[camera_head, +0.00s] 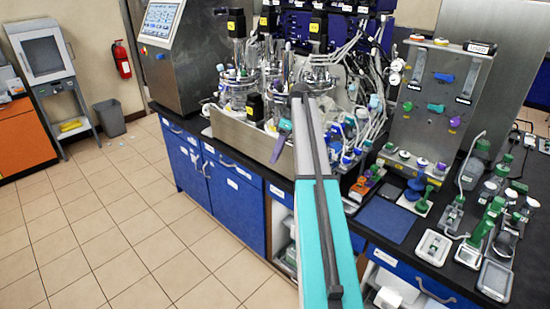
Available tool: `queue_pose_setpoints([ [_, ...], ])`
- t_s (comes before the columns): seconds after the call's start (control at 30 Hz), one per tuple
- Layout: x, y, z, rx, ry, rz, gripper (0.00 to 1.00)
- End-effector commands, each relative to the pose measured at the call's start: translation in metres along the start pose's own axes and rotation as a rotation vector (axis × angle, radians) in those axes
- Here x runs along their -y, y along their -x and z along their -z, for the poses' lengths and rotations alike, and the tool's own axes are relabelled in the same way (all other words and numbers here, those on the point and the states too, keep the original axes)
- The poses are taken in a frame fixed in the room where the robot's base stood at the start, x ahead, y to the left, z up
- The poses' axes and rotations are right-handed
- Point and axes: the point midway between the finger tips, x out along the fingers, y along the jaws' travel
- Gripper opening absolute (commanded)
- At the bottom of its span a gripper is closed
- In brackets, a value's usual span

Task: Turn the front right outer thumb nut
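The twin bioreactors stand at the back of the bench, a left glass vessel (238,90) and a right vessel (318,78) with metal head plates. Bottles, tubing and dark motor blocks crowd around them. The front right outer thumb nut cannot be made out at this size, and my arm covers part of the right vessel's front. My teal and grey arm reaches from the bottom of the view up to the vessels. My gripper cannot be seen; the arm's far end hides that spot.
A steel tray wall (232,134) runs along the bioreactors' front. A control screen (161,20) stands left. A panel with coloured knobs (437,88) stands right, with green-topped bottles and small trays (495,279) before it. The tiled floor (110,225) at left is clear.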

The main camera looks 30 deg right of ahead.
Motion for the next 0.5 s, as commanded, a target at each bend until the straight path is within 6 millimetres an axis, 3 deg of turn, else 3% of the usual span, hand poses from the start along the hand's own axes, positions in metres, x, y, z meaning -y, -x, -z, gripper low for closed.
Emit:
queue_pose_setpoints([
  [0.2, -0.0013, -0.0112, -0.0014, -0.005, 0.006, -0.009, 0.34],
  [0.5, -0.0014, -0.0116, -0.0017, -0.006, 0.007, -0.01, 0.34],
])
